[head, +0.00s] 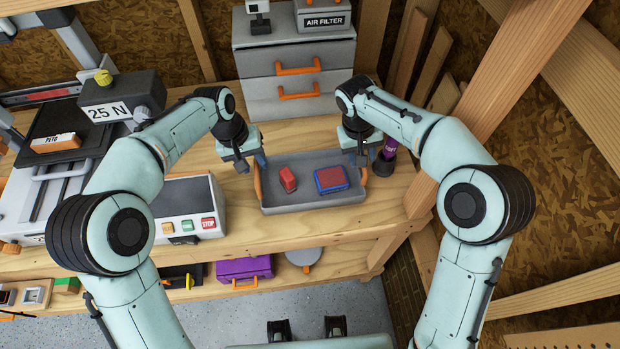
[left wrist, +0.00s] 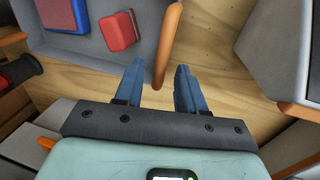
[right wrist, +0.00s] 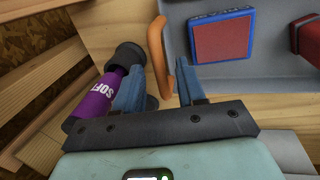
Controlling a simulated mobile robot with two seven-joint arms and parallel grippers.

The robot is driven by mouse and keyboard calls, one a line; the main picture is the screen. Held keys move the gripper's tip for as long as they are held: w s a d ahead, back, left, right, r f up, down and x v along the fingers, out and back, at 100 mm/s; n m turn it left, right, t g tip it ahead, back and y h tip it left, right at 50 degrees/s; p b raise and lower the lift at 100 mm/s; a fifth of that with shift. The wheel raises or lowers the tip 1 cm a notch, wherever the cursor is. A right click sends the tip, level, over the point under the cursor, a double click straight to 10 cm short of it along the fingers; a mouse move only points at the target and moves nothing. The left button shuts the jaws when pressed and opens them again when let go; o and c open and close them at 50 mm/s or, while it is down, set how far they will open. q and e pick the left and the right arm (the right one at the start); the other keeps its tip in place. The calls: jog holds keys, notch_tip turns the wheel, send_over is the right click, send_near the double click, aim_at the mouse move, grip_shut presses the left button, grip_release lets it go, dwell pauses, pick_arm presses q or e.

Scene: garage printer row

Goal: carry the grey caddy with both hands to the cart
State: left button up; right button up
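The grey caddy (head: 315,204) is a shallow tray with an orange handle at each end, standing on the wooden bench. It holds a red block (head: 288,179) and a blue-edged red box (head: 331,180). My left gripper (head: 251,163) is open at the left handle (head: 257,182); in the left wrist view that handle (left wrist: 169,45) reaches between the fingers. My right gripper (head: 362,158) is open at the right handle (head: 364,178); in the right wrist view that handle (right wrist: 158,55) lies between the fingertips. Neither gripper clasps its handle. I cannot make out a cart.
A purple bottle (right wrist: 97,96) stands close beside my right gripper. A grey drawer unit (head: 290,75) is behind the caddy. A control box (head: 188,207) with buttons is left of it. A wooden post (head: 435,165) rises at the right. A purple case (head: 243,268) lies on the lower shelf.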

pick_arm(q)
jog(key=shift+d+f, duration=0.15)
jog(key=shift+f, duration=0.55)
jog(key=shift+d+f, duration=0.15)
jog(key=shift+f, duration=0.55)
pick_arm(e)
jog(key=shift+d+f, duration=0.15)
jog(key=shift+f, duration=0.55)
jog(key=shift+d+f, duration=0.1)
jog(key=shift+f, duration=0.55)
pick_arm(q)
grip_shut()
pick_arm(e)
grip_shut()
pick_arm(q)
jog(key=shift+r, duration=0.1)
